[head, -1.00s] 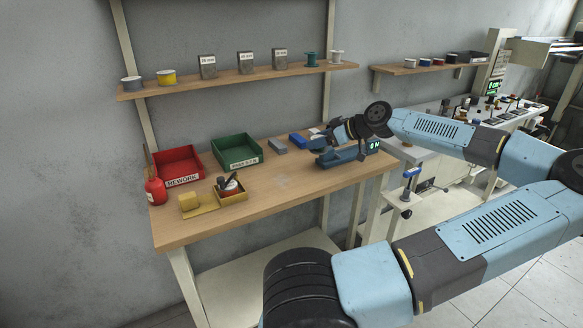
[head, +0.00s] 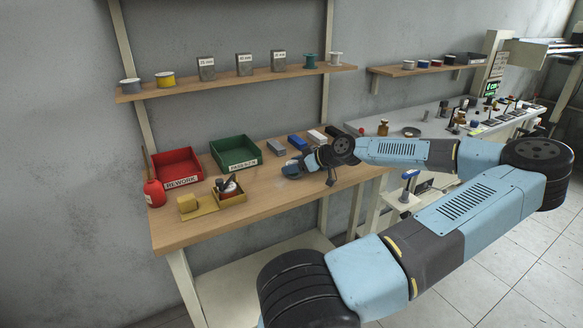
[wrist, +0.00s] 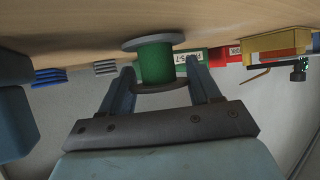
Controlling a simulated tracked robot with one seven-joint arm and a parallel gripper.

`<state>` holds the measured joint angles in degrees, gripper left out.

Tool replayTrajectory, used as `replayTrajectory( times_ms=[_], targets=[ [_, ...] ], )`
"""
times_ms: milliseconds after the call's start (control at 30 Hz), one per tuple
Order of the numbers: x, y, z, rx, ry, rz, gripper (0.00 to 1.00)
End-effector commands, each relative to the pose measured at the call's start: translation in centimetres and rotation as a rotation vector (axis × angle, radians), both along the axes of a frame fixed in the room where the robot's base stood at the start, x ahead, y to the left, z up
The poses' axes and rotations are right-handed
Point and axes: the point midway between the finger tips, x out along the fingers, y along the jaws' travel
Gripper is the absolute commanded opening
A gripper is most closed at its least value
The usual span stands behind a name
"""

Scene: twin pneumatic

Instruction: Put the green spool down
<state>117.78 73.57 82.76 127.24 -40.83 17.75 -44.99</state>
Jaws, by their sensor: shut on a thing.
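The green spool (wrist: 155,63), with grey flanges, is between the two fingers of my gripper (wrist: 163,72) in the wrist view. My gripper is shut on it. The spool is close to the wooden bench top (wrist: 80,30); I cannot tell whether it touches. In the head view my gripper (head: 292,170) is low over the right part of the bench (head: 260,202), in front of the grey and blue blocks. The spool cannot be made out clearly there.
The green bin (head: 236,165) and red bin (head: 178,182) stand left of my gripper. A grey block (head: 275,147) lies behind. Bare wood lies between tray and gripper.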

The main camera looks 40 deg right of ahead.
Motion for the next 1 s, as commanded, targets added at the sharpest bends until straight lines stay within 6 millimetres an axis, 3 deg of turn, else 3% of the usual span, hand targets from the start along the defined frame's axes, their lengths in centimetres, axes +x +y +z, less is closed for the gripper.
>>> replayTrajectory(
  times_ms=[367,400,633,1000],
  targets=[
    [0.01,0.0,-0.46,-0.001,0.0,0.0,0.27],
    [0.0,-0.01,-0.44,-0.002,-0.001,0.001,0.66],
    [0.01,0.0,-0.43,-0.002,-0.001,0.001,0.88],
    [-0.37,-0.16,-0.03,0.0,0.0,0.0,0.88]
  ],
)
